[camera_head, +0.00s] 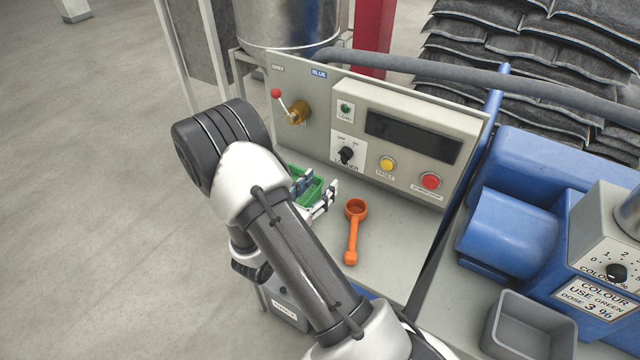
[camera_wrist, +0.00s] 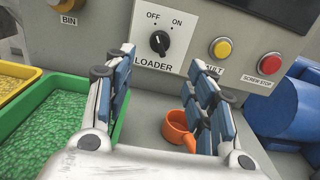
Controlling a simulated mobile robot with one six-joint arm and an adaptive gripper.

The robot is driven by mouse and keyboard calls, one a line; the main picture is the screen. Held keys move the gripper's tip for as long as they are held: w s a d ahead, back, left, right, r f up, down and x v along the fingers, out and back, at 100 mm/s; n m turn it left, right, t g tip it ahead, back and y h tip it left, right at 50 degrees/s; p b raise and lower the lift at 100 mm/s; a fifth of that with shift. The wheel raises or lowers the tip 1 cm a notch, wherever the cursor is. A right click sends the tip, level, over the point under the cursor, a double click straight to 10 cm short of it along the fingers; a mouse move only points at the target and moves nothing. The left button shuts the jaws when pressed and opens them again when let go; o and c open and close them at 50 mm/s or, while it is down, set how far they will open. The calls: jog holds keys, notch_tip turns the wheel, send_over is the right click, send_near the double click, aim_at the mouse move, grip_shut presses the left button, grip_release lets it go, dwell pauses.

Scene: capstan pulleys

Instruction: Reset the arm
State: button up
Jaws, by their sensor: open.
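My gripper (camera_head: 318,196) is open above the grey bench top, in front of the control panel. In the wrist view its two fingers (camera_wrist: 160,85) stand apart with nothing between their tips. An orange scoop (camera_head: 353,232) lies on the bench to the right of my gripper in the head view. In the wrist view the scoop (camera_wrist: 180,130) shows beyond the fingers, partly hidden by the right one. My arm crosses the left middle of the head view and hides part of the bench.
A green-rimmed tray (camera_wrist: 116,92) of green pellets and a yellow tray (camera_wrist: 36,72) stand left of the fingers. The panel (camera_head: 400,105) has a loader knob (camera_wrist: 159,42), a yellow button (camera_head: 387,163) and a red button (camera_head: 430,180). A blue machine (camera_head: 520,225) and grey bin (camera_head: 530,325) are right.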

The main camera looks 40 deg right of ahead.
dwell(0.3)
jog(key=s+r+m+g+y+b, duration=0.2)
jog(key=s+r+m+g, duration=0.25)
jog(key=s+m, duration=0.3)
jog(key=s+r+m+g+y+b, duration=0.2)
jog(key=s+r+m+g+b, duration=0.15)
jog(key=s+m+g, duration=0.35)
jog(key=s+a+m+t+y+b, duration=0.1)
jog(key=s+a+m+t+y, duration=0.1)
jog(key=a, duration=0.4)
jog(key=s+a+m+t+y+b, duration=0.2)
jog(key=s+a+m+t+y, duration=0.1)
jog(key=a+y, duration=0.3)
jog(key=s+a+m+t+y+b, duration=0.1)
jog(key=s+a+m+t+y, duration=0.2)
jog(key=a, duration=0.5)
jog(key=shift+r+t+y, duration=0.35)
jog(key=shift+t+y, duration=0.3)
jog(key=shift+y, duration=0.15)
jog(key=shift+s, duration=0.1)
